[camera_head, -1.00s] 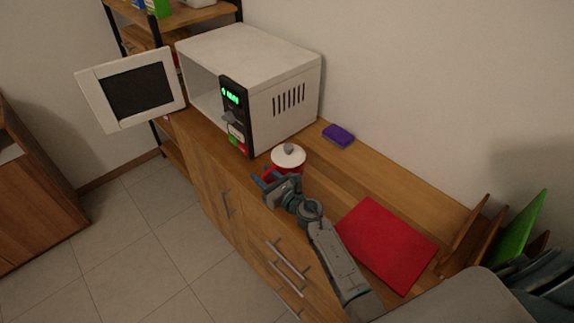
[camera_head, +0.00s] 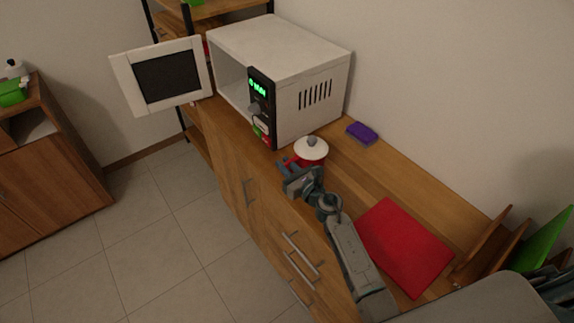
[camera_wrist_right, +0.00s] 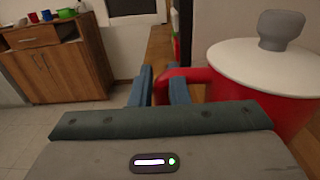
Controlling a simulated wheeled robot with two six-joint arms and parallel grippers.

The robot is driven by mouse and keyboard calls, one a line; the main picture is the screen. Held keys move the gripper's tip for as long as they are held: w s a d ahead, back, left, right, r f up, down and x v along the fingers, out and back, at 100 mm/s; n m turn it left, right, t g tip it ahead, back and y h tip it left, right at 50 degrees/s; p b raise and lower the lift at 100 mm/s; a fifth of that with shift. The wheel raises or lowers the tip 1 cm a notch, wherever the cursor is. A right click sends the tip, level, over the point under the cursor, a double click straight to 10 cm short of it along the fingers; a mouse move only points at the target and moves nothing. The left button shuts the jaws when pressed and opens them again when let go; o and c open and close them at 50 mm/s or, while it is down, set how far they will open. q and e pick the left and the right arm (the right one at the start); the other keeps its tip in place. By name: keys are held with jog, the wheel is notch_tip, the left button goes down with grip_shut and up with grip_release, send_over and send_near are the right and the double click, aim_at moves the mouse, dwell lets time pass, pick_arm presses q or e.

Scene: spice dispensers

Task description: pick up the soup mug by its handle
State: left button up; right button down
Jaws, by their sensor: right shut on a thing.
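The soup mug (camera_head: 311,151) is red with a white lid and a grey knob. It stands on the wooden counter in front of the microwave in the head view. In the right wrist view the mug (camera_wrist_right: 268,75) is large at the right, and its red handle (camera_wrist_right: 185,74) reaches left between the blue fingers. My right gripper (camera_head: 287,165) is at the mug's left side, shut on the handle. It also shows in the right wrist view (camera_wrist_right: 160,88). The mug looks upright; I cannot tell whether it touches the counter. My left gripper is out of view.
A white microwave (camera_head: 285,70) with its door (camera_head: 165,77) open stands behind the mug. A purple sponge (camera_head: 362,133) lies at the wall side. A red board (camera_head: 405,245) lies near my right arm. A wooden rack (camera_head: 485,250) with a green board is at the right.

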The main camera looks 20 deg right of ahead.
notch_tip(320, 180, up, 2)
jog(key=shift+r+p, duration=0.2)
jog(key=shift+p, duration=0.5)
jog(key=shift+s+a+r, duration=0.1)
jog(key=shift+s, duration=0.05)
jog(key=s+a+r+p, duration=0.1)
jog(key=s+a+p, duration=0.1)
jog(key=s+a, duration=0.7)
jog(key=s, duration=0.4)
jog(key=shift+r+p, duration=0.15)
jog(key=shift+p, duration=0.15)
jog(key=shift+n, duration=0.3)
